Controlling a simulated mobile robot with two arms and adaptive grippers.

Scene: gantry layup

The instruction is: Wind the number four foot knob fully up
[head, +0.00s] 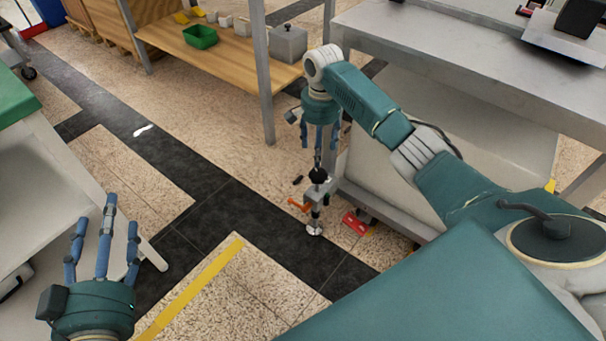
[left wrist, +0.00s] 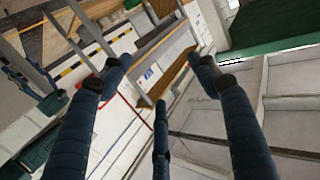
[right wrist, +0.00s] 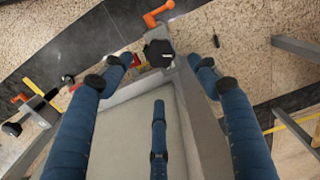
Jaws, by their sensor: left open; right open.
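A black knob (head: 319,175) tops a levelling foot (head: 314,200) with a round pale pad on the floor, beside the grey bench frame. No number is readable on it. My right gripper (head: 320,145) points down above this knob, open and empty, its fingertips apart from it. In the right wrist view a faceted black knob (right wrist: 158,53) shows beyond and between the open fingers (right wrist: 155,80). An orange lever (head: 298,205) sticks out from the foot. My left gripper (head: 107,225) is open and empty at the lower left, far from the foot; its fingers show in the left wrist view (left wrist: 160,85).
A grey metal bench (head: 470,75) stands right of the foot. A wooden shelf (head: 225,50) with a green bin (head: 200,36) is behind. A second black knob (right wrist: 12,129) shows at left in the right wrist view. A red part (head: 355,222) lies near the foot. Floor to the left is clear.

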